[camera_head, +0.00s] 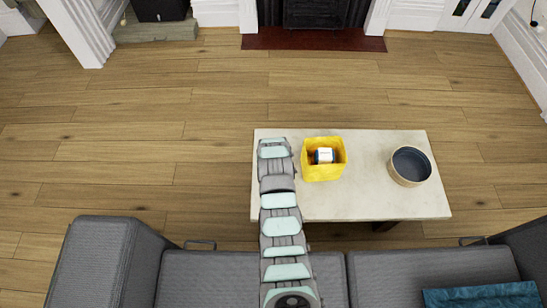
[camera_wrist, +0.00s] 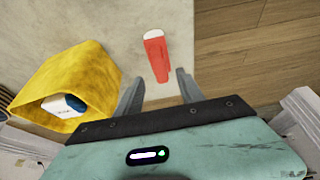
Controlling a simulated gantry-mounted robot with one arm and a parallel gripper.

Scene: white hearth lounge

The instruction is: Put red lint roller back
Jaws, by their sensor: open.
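The red lint roller (camera_wrist: 155,56) has a red body with a white end and lies on the pale coffee table (camera_wrist: 105,22) in the wrist view. My gripper (camera_wrist: 156,82) is open, and the roller's lower end shows between and just beyond its two fingertips. I cannot tell how far above the roller the fingers are. In the head view the roller is hidden by my arm. A yellow open-topped box (camera_head: 323,172) stands on the table to the right of my arm, with a white and dark item (camera_head: 324,155) inside. The box also shows left of my gripper in the wrist view (camera_wrist: 75,85).
A round bowl (camera_head: 410,166) with a dark inside stands at the table's right end. A grey sofa (camera_head: 430,275) runs along the near side, with a teal cushion (camera_head: 485,296) on it. The wooden floor (camera_head: 150,110) beyond the table is clear.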

